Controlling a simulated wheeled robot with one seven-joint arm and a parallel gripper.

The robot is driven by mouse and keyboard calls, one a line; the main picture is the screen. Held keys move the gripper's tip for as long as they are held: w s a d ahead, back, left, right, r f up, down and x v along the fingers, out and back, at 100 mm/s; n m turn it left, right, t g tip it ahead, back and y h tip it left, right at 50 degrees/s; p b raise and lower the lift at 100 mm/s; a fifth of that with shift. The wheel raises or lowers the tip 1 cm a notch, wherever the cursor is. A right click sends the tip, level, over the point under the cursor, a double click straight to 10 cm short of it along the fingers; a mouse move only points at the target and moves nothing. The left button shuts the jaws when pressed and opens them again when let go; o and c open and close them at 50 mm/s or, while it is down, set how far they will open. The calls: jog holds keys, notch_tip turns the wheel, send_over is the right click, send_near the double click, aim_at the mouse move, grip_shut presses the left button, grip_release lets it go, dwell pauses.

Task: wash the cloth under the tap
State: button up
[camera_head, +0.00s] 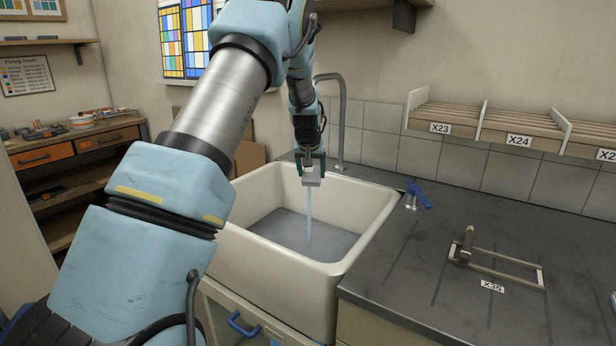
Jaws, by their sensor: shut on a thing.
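My gripper (310,172) hangs over the white sink (372,232), pointing down below the spout of the tap. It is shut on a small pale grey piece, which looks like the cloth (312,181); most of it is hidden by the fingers. The tap (342,122) is a tall grey gooseneck behind the sink, its outlet partly hidden by my arm. A thin blue stream of water (309,215) falls from just below the held piece into the basin. The blue tap lever (419,195) sits on the counter right of the sink.
The dark counter (400,290) to the right carries a wooden rack (505,268) marked X35. Slotted shelves (510,125) hang above it. A drawer bench (70,150) with small items stands at left. A blue handle (243,324) is on the front under the sink.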

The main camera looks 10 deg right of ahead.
aim_at(308, 181)
jog(key=shift+s, duration=0.1)
jog(key=s+a, duration=0.1)
jog(key=s, duration=0.1)
jog(key=s+a+b, duration=0.1)
jog(key=s, duration=0.2)
jog(key=s+a+b, duration=0.1)
jog(key=s, duration=0.1)
jog(key=shift+s, duration=0.15)
dwell(0.5)
dwell(1.1)
jog(key=s+a+r+p, duration=0.1)
jog(key=s+r+p, duration=0.1)
jog(key=s+r, duration=0.2)
jog(key=shift+s+a, duration=0.35)
dwell(0.6)
